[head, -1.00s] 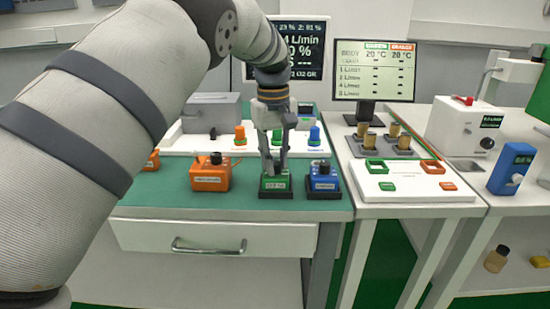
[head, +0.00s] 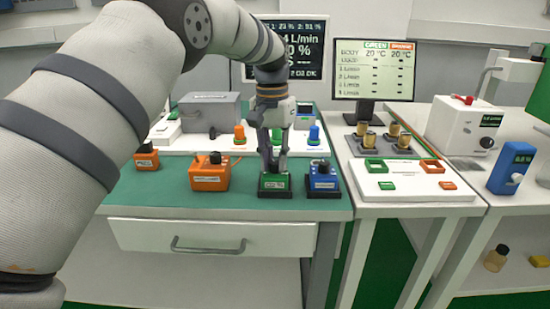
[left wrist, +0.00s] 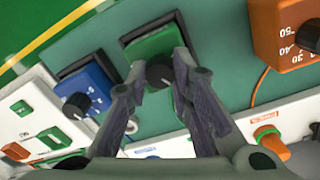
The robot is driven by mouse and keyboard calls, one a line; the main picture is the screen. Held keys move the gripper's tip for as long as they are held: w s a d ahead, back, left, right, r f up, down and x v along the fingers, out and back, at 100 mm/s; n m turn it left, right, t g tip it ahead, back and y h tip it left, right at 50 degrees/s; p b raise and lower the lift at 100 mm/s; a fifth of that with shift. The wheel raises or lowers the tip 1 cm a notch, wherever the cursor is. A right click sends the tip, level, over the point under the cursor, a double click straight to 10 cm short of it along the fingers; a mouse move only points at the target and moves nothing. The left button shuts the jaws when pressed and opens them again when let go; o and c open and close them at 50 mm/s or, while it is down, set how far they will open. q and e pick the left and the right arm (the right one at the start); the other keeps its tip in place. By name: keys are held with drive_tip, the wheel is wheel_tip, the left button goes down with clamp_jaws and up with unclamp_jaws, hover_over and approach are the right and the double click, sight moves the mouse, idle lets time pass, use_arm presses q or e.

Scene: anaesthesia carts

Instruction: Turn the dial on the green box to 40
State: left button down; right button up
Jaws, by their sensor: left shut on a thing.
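The green box (head: 275,184) stands near the front edge of the green work surface, between an orange box and a blue box. It also shows in the left wrist view (left wrist: 150,43), where its black dial (left wrist: 159,72) sits between my fingers. My left gripper (head: 276,165) comes down from above and is shut on that dial; it also shows in the left wrist view (left wrist: 158,82). The fingers hide most of the dial in the head view, and I cannot read its setting. My right gripper is not in view.
The orange box (head: 209,177) stands to the left, the blue box (head: 323,182) close on the right. A white panel with orange and blue knobs lies behind. A monitor (head: 374,70) and a white tray (head: 412,183) stand on the right-hand table.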

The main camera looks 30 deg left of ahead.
sight(273, 162)
use_arm(q)
drive_tip(key=shift+m, duration=0.7)
drive_tip(key=c, duration=1.4)
unclamp_jaws()
wheel_tip(273, 162, up, 12)
drive_tip(key=shift+a, duration=0.2)
drive_tip(key=shift+f, duration=0.1)
